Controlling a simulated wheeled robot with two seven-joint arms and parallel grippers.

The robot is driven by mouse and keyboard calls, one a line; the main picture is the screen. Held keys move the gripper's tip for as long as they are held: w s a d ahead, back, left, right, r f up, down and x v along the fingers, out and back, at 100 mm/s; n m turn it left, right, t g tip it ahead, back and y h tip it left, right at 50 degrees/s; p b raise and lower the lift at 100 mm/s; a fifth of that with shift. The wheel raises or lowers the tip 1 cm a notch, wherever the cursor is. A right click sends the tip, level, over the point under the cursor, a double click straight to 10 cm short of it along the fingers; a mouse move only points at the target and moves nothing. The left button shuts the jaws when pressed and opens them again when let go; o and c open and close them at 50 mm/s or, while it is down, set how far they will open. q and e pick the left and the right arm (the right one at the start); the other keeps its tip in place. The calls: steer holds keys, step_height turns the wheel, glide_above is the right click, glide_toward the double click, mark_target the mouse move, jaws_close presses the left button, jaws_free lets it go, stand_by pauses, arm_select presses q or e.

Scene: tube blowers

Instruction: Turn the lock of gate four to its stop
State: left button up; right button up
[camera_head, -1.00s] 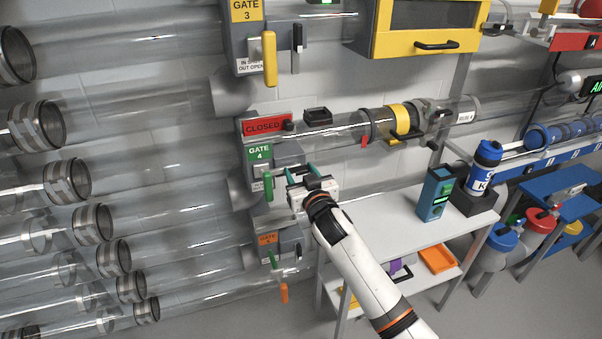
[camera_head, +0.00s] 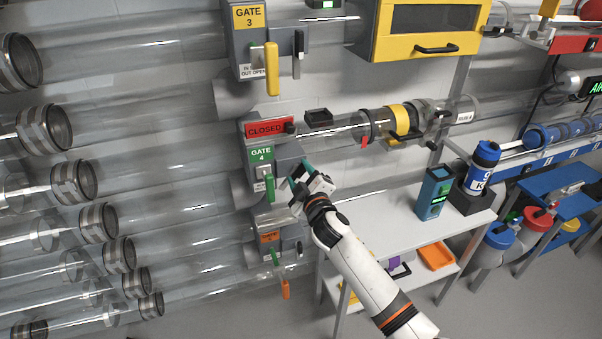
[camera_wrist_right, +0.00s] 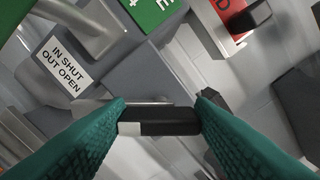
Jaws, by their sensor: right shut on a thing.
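The gate 4 unit has a green label (camera_head: 261,154), a red CLOSED sign (camera_head: 264,129) above it and a green handle (camera_head: 270,187) hanging down. My right gripper (camera_head: 298,176) is at the unit's right side, its teal fingers tilted. In the right wrist view the fingers stand on either side of the short black lock lever (camera_wrist_right: 160,121) and hold it. The lock is mostly hidden by my gripper in the head view. My left gripper is not in view.
The gate 3 unit (camera_head: 246,50) with a yellow handle is above, and an orange-labelled gate (camera_head: 268,237) is below. Clear tubes run left and right. A white table (camera_head: 390,225) with a teal device (camera_head: 435,193) stands at the right.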

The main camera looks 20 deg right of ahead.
steer(key=n, duration=0.3)
steer(key=shift+f+n+p, duration=0.1)
steer(key=shift+n+p, duration=0.2)
steer(key=shift+f+n+p, duration=0.1)
steer(key=shift+n+p, duration=0.2)
steer(key=shift+n, duration=1.6)
steer(key=o, duration=1.4)
steer(key=s, duration=1.2)
steer(key=shift+d, duration=0.2)
